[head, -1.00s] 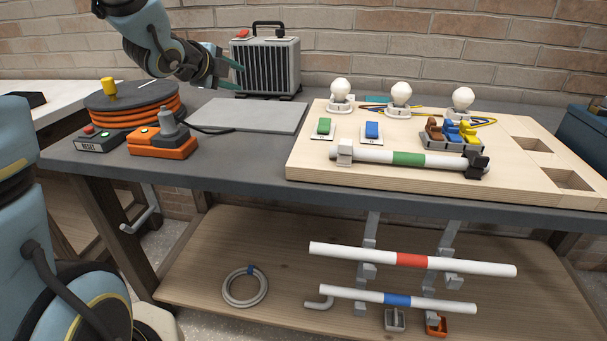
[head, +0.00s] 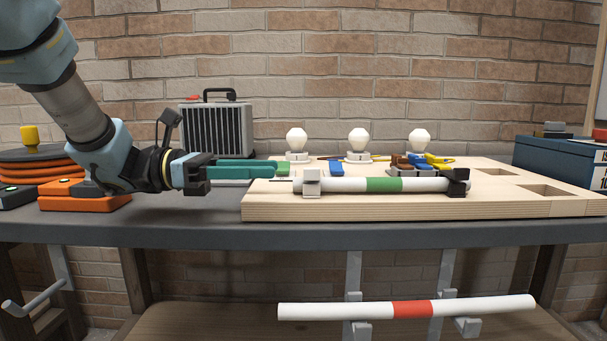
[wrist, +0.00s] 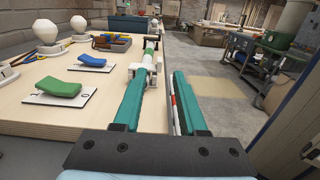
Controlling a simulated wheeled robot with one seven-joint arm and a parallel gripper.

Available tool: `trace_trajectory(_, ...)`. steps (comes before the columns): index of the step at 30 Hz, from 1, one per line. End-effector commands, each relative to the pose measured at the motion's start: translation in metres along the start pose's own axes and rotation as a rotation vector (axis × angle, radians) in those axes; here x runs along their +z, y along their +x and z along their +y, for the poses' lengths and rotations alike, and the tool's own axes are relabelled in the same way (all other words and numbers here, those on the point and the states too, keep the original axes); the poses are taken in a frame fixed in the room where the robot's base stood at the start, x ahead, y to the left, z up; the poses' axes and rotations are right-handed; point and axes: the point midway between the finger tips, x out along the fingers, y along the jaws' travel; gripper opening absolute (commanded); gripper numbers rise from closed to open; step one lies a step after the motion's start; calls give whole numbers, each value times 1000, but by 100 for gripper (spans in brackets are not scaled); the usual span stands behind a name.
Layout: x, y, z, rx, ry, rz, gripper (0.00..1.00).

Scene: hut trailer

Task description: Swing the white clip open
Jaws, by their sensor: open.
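The white clip (head: 311,182) stands upright at the left end of a white tube with a green band (head: 384,184), near the front edge of the wooden board (head: 330,208). A black clip (head: 459,181) holds the tube's right end. My gripper (head: 277,168) is level, with its teal fingers pointing right and the tips just left of the white clip.
White bulbs (head: 358,143), a blue switch (head: 337,168) and a block of coloured levers (head: 418,164) sit behind the tube. A green switch (wrist: 58,86) lies left of my fingers. A heater (head: 217,128) stands at the back. Space in front of the bench edge is free.

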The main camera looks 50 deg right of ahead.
Motion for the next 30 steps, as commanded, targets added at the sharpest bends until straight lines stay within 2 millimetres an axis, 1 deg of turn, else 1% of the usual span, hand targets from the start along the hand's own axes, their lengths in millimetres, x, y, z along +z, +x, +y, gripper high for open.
trace_trajectory(1, 2, 11, -1, -4, -1, -1, 41)
trace_trajectory(6, 2, 43, -1, -2, -2, 0, 41)
trace_trajectory(12, 1, 71, 0, 0, -2, -1, 41)
trace_trajectory(15, 0, 79, 0, 1, -3, 0, 41)
trace_trajectory(18, 0, 83, 0, 2, -3, 0, 41)
trace_trajectory(26, 0, 83, 0, 3, -3, -1, 41)
trace_trajectory(30, 0, 83, 0, 3, -3, 0, 26)
